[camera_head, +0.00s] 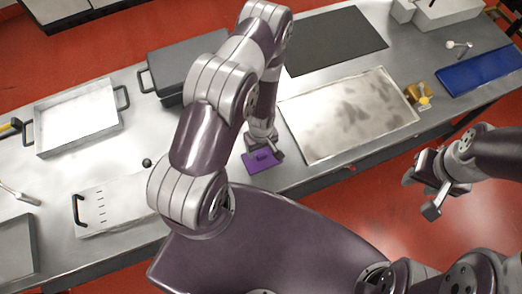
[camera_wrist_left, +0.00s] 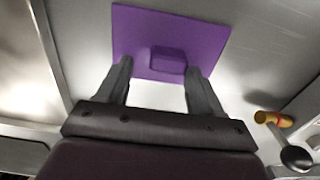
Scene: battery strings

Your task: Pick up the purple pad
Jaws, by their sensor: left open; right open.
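The purple pad (camera_head: 258,163) lies flat on the metal table near its front edge, in the head view. It is a thin purple sheet with a small raised block in its middle. The pad also shows in the left wrist view (camera_wrist_left: 135,30), with the block between the two fingers in the picture. My left gripper (camera_head: 264,149) is open just above the pad, with the fingers (camera_wrist_left: 158,72) reaching over it on either side of the block. I cannot tell whether they touch it. My right gripper (camera_head: 428,192) is open and empty, off the table's front edge at the right.
A large stained metal tray (camera_head: 310,155) lies close to the right of the pad. A dark lidded box (camera_head: 180,65) stands behind. The table's front edge is close by.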

